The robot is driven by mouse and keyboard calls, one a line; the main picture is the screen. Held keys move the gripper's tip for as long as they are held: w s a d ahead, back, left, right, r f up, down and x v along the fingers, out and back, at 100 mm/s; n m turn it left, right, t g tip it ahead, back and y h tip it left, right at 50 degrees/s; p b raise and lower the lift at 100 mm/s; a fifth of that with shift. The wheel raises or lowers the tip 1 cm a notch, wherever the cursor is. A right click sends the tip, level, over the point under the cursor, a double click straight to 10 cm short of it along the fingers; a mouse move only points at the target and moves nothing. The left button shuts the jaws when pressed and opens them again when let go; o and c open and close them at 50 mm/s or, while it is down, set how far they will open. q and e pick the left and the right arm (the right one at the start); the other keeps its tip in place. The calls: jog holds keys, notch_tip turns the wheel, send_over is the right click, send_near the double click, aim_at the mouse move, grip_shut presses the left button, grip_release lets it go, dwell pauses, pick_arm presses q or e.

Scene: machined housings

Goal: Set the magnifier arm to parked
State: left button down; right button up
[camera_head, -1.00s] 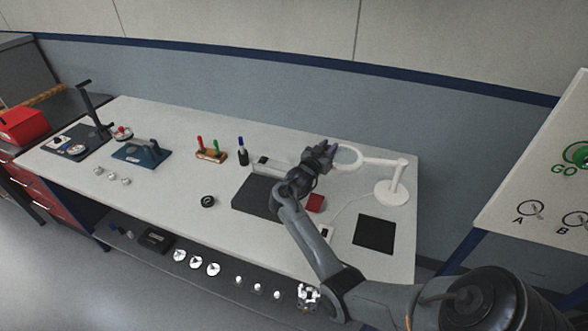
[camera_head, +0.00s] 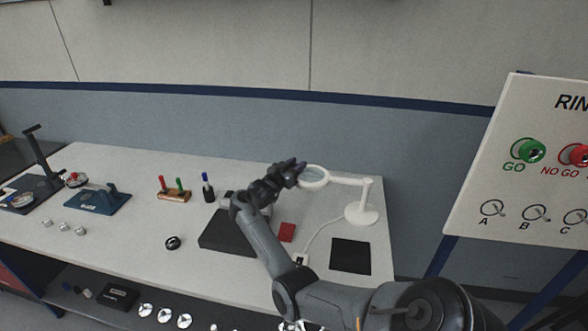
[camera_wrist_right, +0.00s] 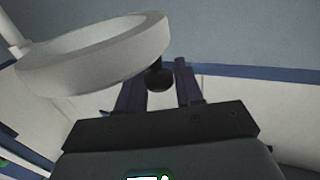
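The white magnifier arm stands at the right end of the bench on a round base (camera_head: 361,214), with a short post and a level arm (camera_head: 348,181) reaching left to its ring (camera_head: 314,177). My right gripper (camera_head: 301,166) is at the ring's far left edge. The right wrist view shows the ring (camera_wrist_right: 95,55) close at upper left and a dark round knob (camera_wrist_right: 160,78) by its rim. The knob appears between the two fingers (camera_wrist_right: 159,88), which stand apart with visible gaps beside it. I cannot tell whether either finger touches it. My left gripper is out of view.
Below my right arm lie a dark flat plate (camera_head: 222,235) and a red block (camera_head: 287,232). A black mat (camera_head: 350,256) lies in front of the base. Marker holders (camera_head: 174,195) stand to the left. A sign board (camera_head: 515,180) rises at the right.

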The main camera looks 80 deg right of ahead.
jog(key=shift+o, duration=0.8)
jog(key=shift+d+r, duration=0.2)
jog(key=shift+d, duration=0.15)
jog(key=shift+a+f, duration=0.2)
jog(key=shift+a, duration=0.15)
jog(key=v, duration=1)
jog(key=shift+a+p, duration=0.2)
jog(key=shift+p, duration=0.2)
jog(key=shift+w+r, duration=0.15)
